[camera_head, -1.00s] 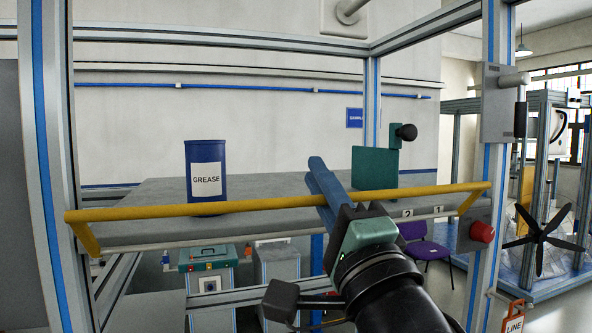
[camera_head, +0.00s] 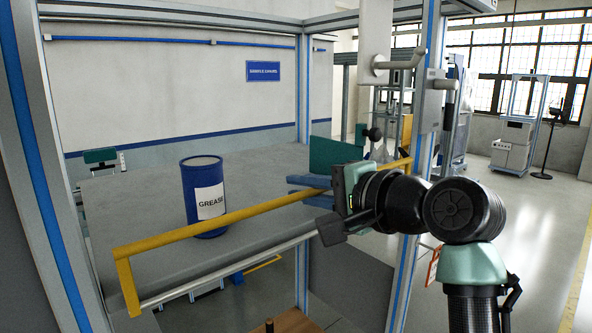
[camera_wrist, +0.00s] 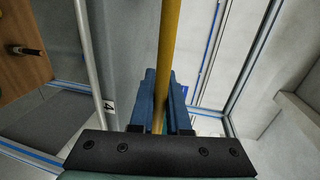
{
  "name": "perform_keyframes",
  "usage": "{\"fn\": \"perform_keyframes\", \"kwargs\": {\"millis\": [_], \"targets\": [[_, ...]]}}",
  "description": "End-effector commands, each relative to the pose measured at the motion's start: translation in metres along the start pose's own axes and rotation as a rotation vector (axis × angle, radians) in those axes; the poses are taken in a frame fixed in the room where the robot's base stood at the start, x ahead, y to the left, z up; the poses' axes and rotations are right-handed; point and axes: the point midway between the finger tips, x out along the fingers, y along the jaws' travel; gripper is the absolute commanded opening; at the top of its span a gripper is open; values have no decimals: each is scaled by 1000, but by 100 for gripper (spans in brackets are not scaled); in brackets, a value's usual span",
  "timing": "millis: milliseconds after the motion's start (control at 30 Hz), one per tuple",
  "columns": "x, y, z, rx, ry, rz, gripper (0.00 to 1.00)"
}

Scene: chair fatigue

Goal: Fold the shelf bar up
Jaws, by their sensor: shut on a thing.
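The yellow shelf bar (camera_head: 250,216) runs along the front of the grey shelf, above the pale rail (camera_head: 235,268). Its left end arm (camera_head: 127,288) stands nearly upright down to that rail. My gripper (camera_head: 308,190), with blue fingers, is shut on the bar toward its right part. In the wrist view the bar (camera_wrist: 170,45) passes between the two blue fingers (camera_wrist: 162,95). My wrist hides part of the bar's right side in the head view; its right end shows beyond it.
A blue GREASE can (camera_head: 208,190) stands on the shelf (camera_head: 145,195) behind the bar. A green block (camera_head: 330,155) stands at the shelf's right, behind my gripper. Frame posts rise at left (camera_head: 50,170) and right (camera_head: 425,110). A wooden top (camera_head: 290,322) lies below in front.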

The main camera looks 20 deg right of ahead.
Motion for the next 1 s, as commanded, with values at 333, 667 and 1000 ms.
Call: {"fn": "perform_keyframes", "kwargs": {"millis": [333,667,1000], "targets": [[1,-1,-2,-1,4,19,0],[1,-1,-2,-1,6,18,38],[0,1,-2,0,4,20,45]]}}
